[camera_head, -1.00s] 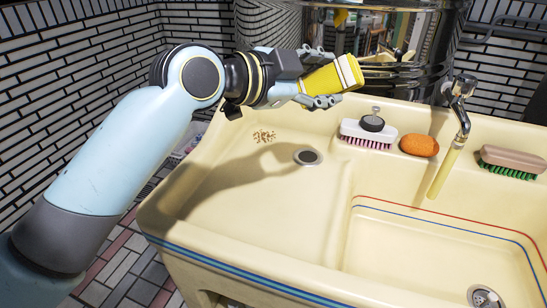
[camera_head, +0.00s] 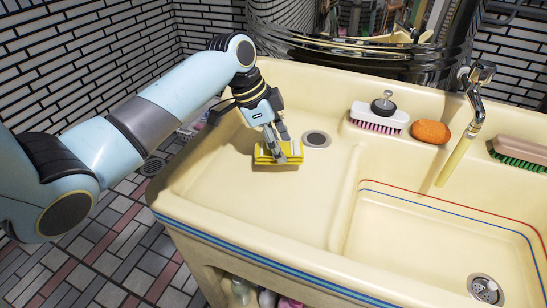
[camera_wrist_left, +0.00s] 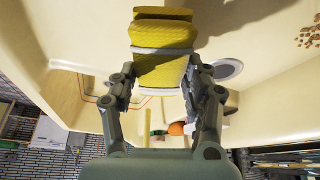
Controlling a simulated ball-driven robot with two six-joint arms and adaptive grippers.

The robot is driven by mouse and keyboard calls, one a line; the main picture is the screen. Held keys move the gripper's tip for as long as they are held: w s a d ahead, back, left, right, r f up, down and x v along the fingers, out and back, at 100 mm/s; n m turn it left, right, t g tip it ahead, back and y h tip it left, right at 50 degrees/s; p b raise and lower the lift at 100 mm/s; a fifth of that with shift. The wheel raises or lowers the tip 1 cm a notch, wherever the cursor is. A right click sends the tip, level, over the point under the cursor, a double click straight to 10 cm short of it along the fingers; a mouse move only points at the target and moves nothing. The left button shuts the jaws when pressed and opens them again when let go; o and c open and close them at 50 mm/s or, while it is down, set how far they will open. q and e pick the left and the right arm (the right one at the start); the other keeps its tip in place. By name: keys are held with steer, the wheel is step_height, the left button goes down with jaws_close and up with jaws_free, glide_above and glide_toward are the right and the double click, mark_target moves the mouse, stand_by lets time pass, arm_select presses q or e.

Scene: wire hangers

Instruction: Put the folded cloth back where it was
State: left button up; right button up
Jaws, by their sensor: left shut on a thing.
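The folded yellow cloth (camera_head: 278,158), striped with pale bands, is between the fingers of my left gripper (camera_head: 281,143), which is shut on it. The gripper points down over the shallow left part of the cream sink (camera_head: 215,190), left of and in front of the drain hole (camera_head: 316,139). I cannot tell if the cloth touches the sink surface. In the left wrist view the cloth (camera_wrist_left: 161,62) is pinched between both fingers of the left gripper (camera_wrist_left: 160,82). Brown crumbs (camera_wrist_left: 307,36) show there; the gripper hides them in the head view. My right gripper is not in view.
A tap (camera_head: 476,95) stands between sponge and brush. A deeper basin (camera_head: 430,235) is at right. The front left surface is clear.

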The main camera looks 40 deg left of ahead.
mark_target(273, 157)
arm_select(q)
steer(key=shift+w+a+f, duration=0.25)
steer(key=shift+a+f, duration=0.3)
steer(key=shift+a, duration=0.2)
steer(key=shift+f, duration=2)
steer(key=o, duration=1)
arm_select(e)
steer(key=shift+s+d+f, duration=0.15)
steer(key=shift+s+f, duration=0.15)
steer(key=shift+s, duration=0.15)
arm_select(q)
steer(key=v, duration=1.2)
steer(key=shift+r+p, duration=0.1)
steer(key=shift+p, duration=0.3)
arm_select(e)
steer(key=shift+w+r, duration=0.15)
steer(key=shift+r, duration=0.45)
